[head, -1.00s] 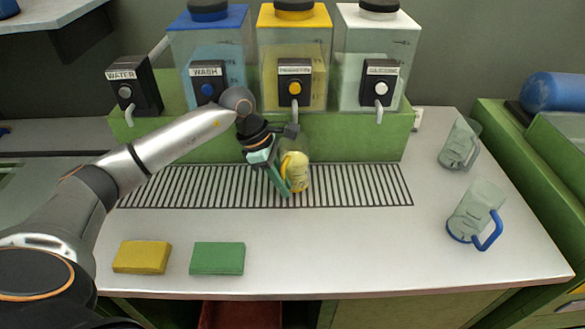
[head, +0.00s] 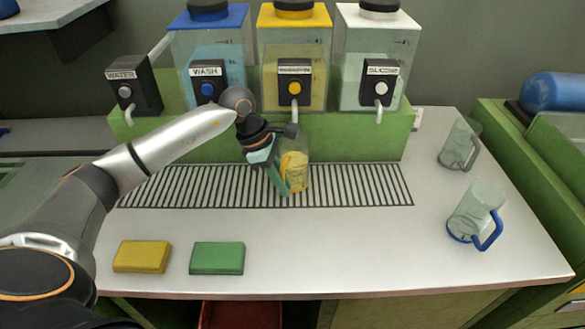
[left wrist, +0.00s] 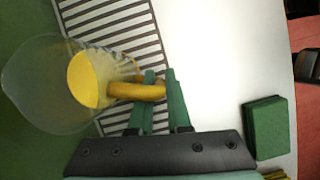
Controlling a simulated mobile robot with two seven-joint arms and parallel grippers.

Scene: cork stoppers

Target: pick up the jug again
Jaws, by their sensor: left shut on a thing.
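The jug (head: 299,166) is clear with a yellow handle and stands at the rack under the yellow tank's tap. Yellow shows inside it. My left gripper (head: 282,184) is at the jug's left side, shut on the handle. In the left wrist view the jug (left wrist: 38,105) is at the left, and its yellow handle (left wrist: 122,89) reaches to the green fingers of my left gripper (left wrist: 164,98). Part of the handle is hidden by a finger. My right gripper is in neither view.
The slatted rack (head: 355,185) runs in front of the blue, yellow (head: 294,75) and white tanks. A blue-handled jug (head: 472,210) and a grey-handled jug (head: 458,145) stand at the right. Yellow (head: 142,257) and green (head: 217,258) blocks lie in front. The counter's middle front is clear.

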